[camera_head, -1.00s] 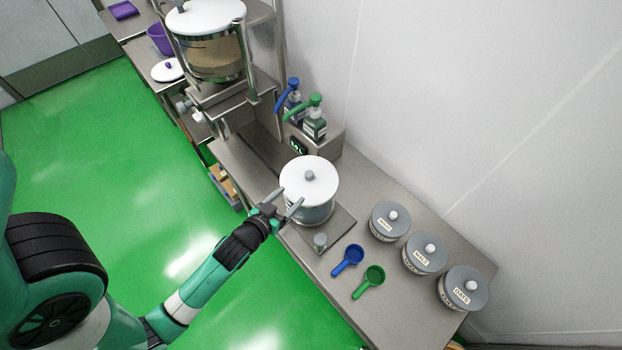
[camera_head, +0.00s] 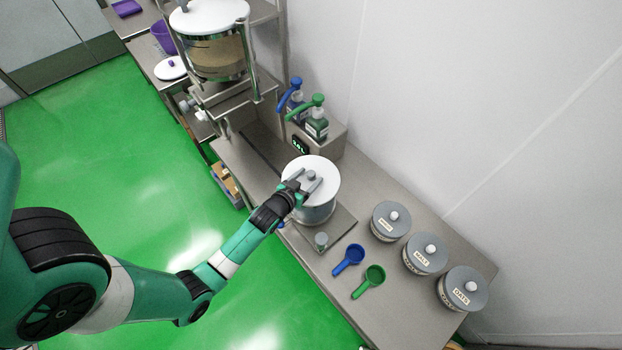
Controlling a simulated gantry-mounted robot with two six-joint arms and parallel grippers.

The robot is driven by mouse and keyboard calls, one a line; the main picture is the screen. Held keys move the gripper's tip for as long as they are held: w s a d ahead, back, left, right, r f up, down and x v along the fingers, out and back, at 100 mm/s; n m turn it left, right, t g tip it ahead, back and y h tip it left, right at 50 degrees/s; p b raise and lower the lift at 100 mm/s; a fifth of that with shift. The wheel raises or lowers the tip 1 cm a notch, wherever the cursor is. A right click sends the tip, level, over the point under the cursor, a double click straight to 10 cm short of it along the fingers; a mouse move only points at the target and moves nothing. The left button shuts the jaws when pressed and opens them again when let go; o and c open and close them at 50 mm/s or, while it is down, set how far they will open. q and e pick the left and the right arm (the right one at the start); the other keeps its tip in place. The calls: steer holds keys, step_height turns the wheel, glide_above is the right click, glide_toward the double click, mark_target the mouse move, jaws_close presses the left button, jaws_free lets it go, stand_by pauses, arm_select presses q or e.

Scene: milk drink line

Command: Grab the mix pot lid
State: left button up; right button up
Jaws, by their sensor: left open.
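The mix pot lid (camera_head: 322,168) is a white disc with a grey knob (camera_head: 311,175) in its middle. It lies on the steel mix pot (camera_head: 318,213) on the steel bench. My left gripper (camera_head: 306,180) is open over the near left part of the lid, with its fingertips at about the knob. I cannot tell whether the fingers touch the knob. My right gripper is not in view.
A small grey-topped item (camera_head: 321,241), a blue scoop (camera_head: 349,259) and a green scoop (camera_head: 369,281) lie near the pot. Several grey-lidded jars (camera_head: 425,253) stand to the right.

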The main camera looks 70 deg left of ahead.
mark_target(308, 182)
arm_select(q)
steer(key=shift+c, duration=0.2)
jaws_close()
steer(key=shift+r, duration=0.15)
steer(key=shift+r, duration=0.3)
step_height(308, 182, up, 3)
steer(key=shift+f+p, duration=0.1)
steer(key=shift+p, duration=0.5)
steer(key=s+d+r, duration=0.6)
steer(key=d+r, duration=0.3)
steer(key=d, duration=0.3)
steer(key=shift+s+d+r, duration=0.2)
steer(key=shift+d, duration=0.1)
